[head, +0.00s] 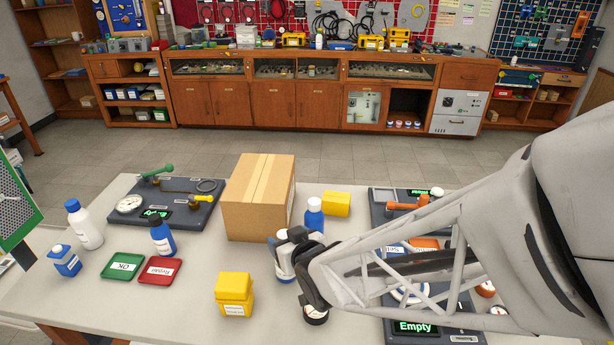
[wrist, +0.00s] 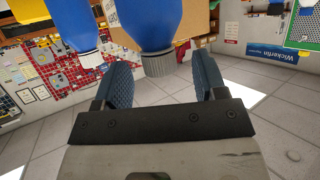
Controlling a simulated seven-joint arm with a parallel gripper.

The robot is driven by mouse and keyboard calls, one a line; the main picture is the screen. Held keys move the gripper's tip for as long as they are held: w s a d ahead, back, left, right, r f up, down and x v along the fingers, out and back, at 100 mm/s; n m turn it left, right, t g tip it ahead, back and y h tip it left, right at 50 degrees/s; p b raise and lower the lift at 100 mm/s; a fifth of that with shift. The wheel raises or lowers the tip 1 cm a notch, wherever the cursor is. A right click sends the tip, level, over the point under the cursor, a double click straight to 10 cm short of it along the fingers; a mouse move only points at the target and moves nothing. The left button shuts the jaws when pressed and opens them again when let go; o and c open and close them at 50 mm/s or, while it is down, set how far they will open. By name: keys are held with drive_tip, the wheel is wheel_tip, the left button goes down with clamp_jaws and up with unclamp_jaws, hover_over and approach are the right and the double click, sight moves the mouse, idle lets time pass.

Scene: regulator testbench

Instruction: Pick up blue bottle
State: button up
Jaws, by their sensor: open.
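My gripper (head: 288,242) is over the table in the middle of the head view. In the wrist view my gripper (wrist: 163,78) is open, with a blue bottle (wrist: 145,22) with a grey ribbed cap between or just beyond its fingers. I cannot tell if they touch it. In the head view this bottle (head: 284,268) is mostly hidden by my gripper; a bit of blue and white shows. A second blue bottle (head: 314,213) with a white cap stands just behind; it also shows left of the fingers in the wrist view (wrist: 76,22). Another blue bottle (head: 162,238) stands left.
A cardboard box (head: 257,200) stands behind my gripper. Yellow containers (head: 234,292) are in front and behind. A white bottle (head: 86,225), green tray (head: 122,267) and red tray (head: 160,270) are left. Dark test panels (head: 185,210) lie at left and right.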

sight(281, 234)
drive_tip(key=shift+x, duration=2.1)
clamp_jaws()
